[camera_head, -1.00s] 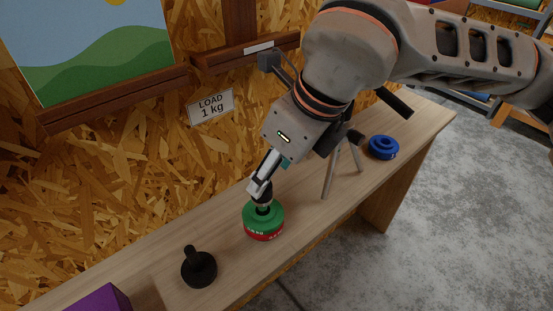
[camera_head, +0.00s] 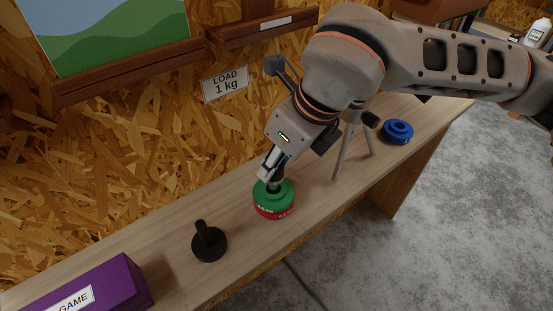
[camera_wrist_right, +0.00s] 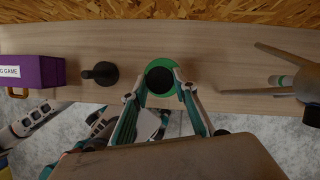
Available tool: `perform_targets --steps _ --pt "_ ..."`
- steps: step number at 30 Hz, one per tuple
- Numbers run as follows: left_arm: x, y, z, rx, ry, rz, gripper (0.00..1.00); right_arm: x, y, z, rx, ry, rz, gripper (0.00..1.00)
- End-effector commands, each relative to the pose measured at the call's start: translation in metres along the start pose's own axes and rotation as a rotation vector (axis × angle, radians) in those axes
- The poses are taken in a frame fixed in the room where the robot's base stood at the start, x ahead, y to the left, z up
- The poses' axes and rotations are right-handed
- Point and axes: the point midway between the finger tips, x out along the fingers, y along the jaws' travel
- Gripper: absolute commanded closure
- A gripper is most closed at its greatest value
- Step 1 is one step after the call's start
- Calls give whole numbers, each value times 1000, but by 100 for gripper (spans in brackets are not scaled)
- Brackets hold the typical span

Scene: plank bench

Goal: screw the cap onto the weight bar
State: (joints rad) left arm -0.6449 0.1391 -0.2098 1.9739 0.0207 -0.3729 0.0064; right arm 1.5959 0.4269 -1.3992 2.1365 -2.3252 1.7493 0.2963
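A green weight (camera_head: 273,193) sits over a red weight (camera_head: 275,212) on the bench, stacked on the weight bar (camera_head: 274,186), whose upper end shows as a short post. My right gripper (camera_head: 271,172) points down over the stack. In the right wrist view its fingertips (camera_wrist_right: 160,84) lie on both sides of a round black cap (camera_wrist_right: 160,80) centred over the green weight (camera_wrist_right: 160,62). They look closed on it. Whether the cap is threaded on cannot be told. Pale and teal parts at lower left of the wrist view may be my left gripper; its fingers are unclear.
A black disc with an upright handle (camera_head: 209,243) stands left of the stack, and a purple game box (camera_head: 95,285) further left. A tripod stand (camera_head: 345,150) and a blue weight (camera_head: 398,131) are to the right. A "LOAD 1 kg" sign (camera_head: 225,83) hangs behind.

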Motion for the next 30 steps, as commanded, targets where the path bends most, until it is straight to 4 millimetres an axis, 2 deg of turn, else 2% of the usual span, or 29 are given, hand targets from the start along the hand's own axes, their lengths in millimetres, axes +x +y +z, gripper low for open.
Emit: perform_targets --steps 5,15,30 --pt "2 1 4 -1 -3 1 53 1 1 0 35 0 -15 93" --pt "5 3 16 -3 -14 4 53 1 2 0 214 -1 -89 93" --pt "7 4 21 -3 -19 5 53 2 3 0 290 1 -121 93"
